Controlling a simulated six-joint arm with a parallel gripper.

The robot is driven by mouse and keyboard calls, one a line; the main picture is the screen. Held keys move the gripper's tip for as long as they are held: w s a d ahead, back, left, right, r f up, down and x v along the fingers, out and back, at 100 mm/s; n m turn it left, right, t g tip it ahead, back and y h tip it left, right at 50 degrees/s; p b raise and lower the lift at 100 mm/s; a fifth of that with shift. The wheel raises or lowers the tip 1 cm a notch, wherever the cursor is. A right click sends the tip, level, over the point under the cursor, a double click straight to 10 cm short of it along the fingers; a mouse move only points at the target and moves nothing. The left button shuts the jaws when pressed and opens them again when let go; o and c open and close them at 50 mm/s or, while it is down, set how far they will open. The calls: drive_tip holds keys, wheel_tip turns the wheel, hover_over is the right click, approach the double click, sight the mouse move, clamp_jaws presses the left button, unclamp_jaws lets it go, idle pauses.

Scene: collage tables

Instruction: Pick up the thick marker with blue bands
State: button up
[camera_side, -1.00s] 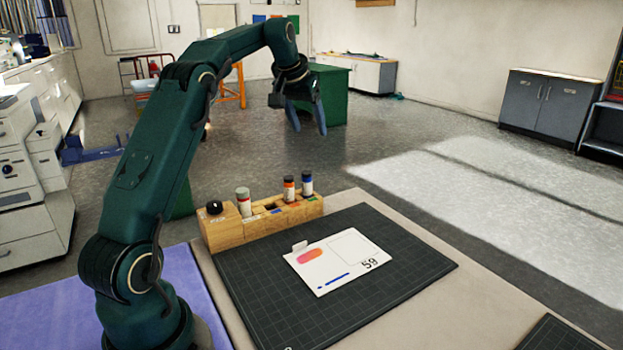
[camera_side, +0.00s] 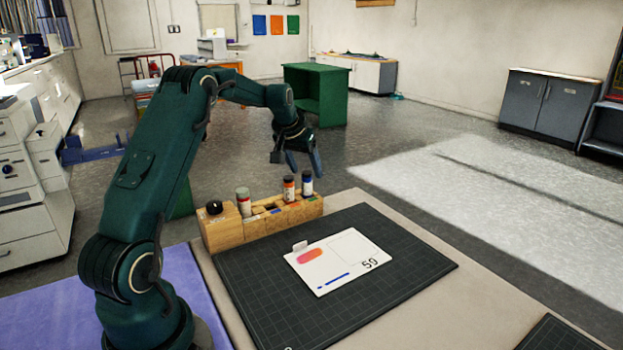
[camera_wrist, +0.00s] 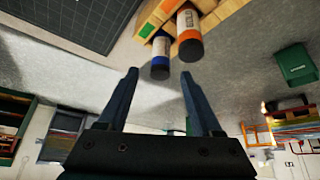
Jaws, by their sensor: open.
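The thick marker with blue bands (camera_side: 307,184) stands upright at the right end of the wooden holder (camera_side: 240,232). In the wrist view the blue-banded marker (camera_wrist: 161,58) shows ahead of the fingertips, toward the left finger. An orange-banded marker (camera_side: 289,188) stands just left of it; in the wrist view it appears on the right (camera_wrist: 189,34). A grey-capped marker (camera_side: 243,201) stands further left in the holder. My gripper (camera_side: 303,173) is open and empty, just above the blue-banded and orange-banded markers. Its fingers (camera_wrist: 161,80) are apart in the wrist view.
A black knob-like cap (camera_side: 214,207) tops the holder's left end. A dark cutting mat (camera_side: 410,275) lies in front of the holder, with a white card (camera_side: 335,262) on it. The space right of the holder is free of tall objects.

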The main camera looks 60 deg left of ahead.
sight(310, 181)
drive_tip(key=shift+x, duration=2.8)
drive_tip(key=shift+d+f, duration=0.1)
clamp_jaws()
